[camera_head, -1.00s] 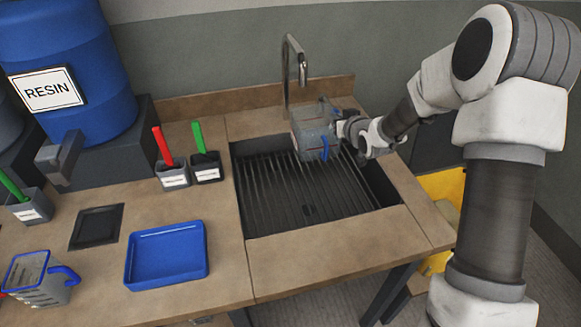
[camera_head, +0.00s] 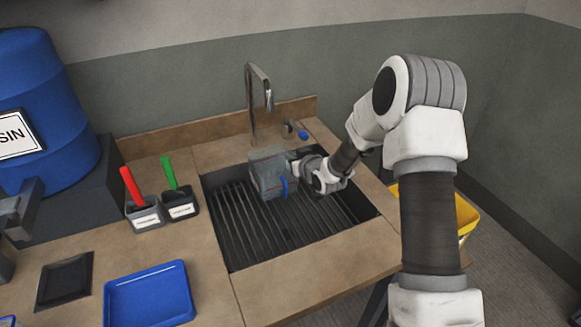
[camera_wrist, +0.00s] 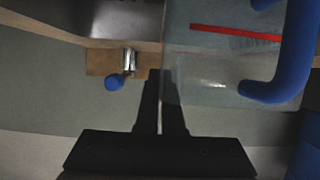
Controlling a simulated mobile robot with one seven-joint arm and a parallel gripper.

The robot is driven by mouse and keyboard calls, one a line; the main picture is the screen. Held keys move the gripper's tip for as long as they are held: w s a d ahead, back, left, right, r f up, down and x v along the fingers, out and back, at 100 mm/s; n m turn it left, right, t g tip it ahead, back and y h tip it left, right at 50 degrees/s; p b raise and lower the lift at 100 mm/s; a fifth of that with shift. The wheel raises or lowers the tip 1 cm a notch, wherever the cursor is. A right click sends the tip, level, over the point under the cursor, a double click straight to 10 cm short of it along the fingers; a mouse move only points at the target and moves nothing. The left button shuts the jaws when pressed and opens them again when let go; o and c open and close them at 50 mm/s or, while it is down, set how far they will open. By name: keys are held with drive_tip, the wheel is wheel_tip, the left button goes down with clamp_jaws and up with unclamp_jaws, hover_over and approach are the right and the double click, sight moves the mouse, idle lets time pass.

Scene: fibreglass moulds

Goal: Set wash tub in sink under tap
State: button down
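The wash tub (camera_head: 267,172) is a translucent grey box with a blue handle. It is at the back of the dark sink (camera_head: 233,237), in front of and below the tap (camera_head: 259,88). I cannot tell whether it touches the ribbed sink floor. My gripper (camera_head: 299,168) comes from the right and is shut on the tub's near-right side. In the wrist view, the dark fingers (camera_wrist: 161,85) meet at the tub's edge. The tub wall (camera_wrist: 210,65), with a red line and the blue handle, fills the right of that view.
A blue-knobbed valve (camera_head: 302,133) stands on the counter behind the tub. Red- and green-handled tools stand in two holders (camera_head: 163,213) left of the sink. A blue tray (camera_head: 150,318) lies at front left. A yellow bin (camera_head: 465,215) is at right. The front counter strip is clear.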

drive_tip(key=shift+f, duration=1.65)
drive_tip(key=shift+f, duration=0.2)
drive_tip(key=c, duration=1)
unclamp_jaws()
drive_tip(key=shift+c, duration=0.2)
drive_tip(key=shift+r, duration=0.15)
